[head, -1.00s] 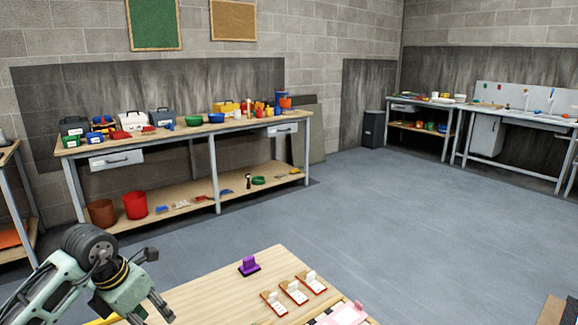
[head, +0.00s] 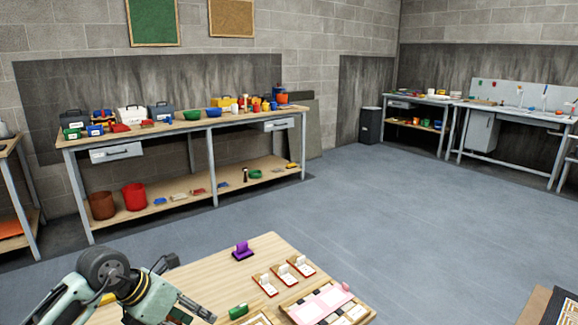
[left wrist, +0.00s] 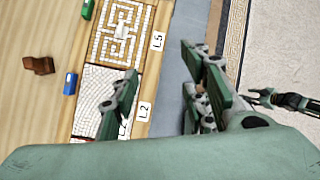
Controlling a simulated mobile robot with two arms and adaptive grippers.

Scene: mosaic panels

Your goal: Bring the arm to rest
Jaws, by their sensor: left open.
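My left gripper (head: 196,314) is at the bottom left of the head view, over the near edge of the wooden table (head: 190,272). In the left wrist view its fingers (left wrist: 160,98) are spread apart with nothing between them. Below them lie a white mosaic panel labelled L2 (left wrist: 100,85) and a maze-patterned panel labelled L5 (left wrist: 122,35). A gripper that looks like my right one (left wrist: 281,98) shows small at the right of the left wrist view; its jaw state is unclear.
The table holds a purple block (head: 242,250), several red-edged pieces (head: 265,285), a pink sheet (head: 322,304) and a green block (head: 238,311). The wrist view shows a blue block (left wrist: 70,83) and brown piece (left wrist: 38,65). Open grey floor (head: 400,210) lies beyond.

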